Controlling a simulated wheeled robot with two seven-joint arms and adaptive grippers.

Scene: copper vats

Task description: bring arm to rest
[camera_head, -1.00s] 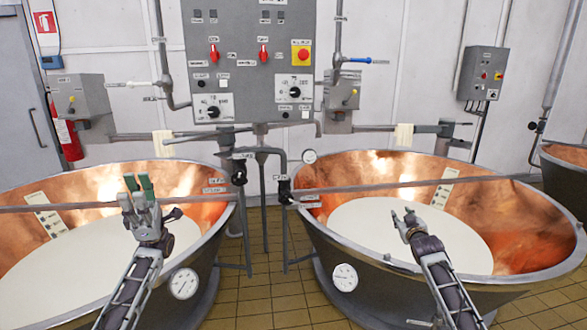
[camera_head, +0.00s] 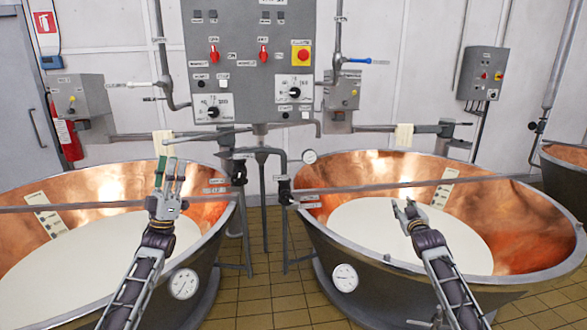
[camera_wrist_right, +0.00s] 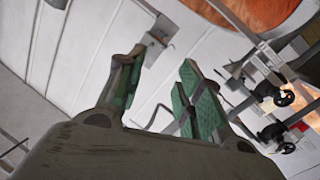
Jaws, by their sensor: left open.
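My left gripper (camera_head: 166,174) is over the left vat's right half in the head view, fingers pointing up, green pads visible, open and empty. My right gripper (camera_head: 405,212) is over the milk in the right vat in the head view; its fingers look small there. In the right wrist view my right gripper (camera_wrist_right: 158,78) has its two green-padded fingers apart with nothing between them. The left copper vat (camera_head: 95,185) and right copper vat (camera_head: 365,168) both hold a white liquid.
A grey control panel (camera_head: 250,60) stands on the back wall between the vats. A horizontal rail (camera_head: 330,188) crosses in front of both grippers' background. Pipes and valves (camera_head: 284,190) stand between the vats. Tiled floor (camera_head: 270,290) is free in the gap.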

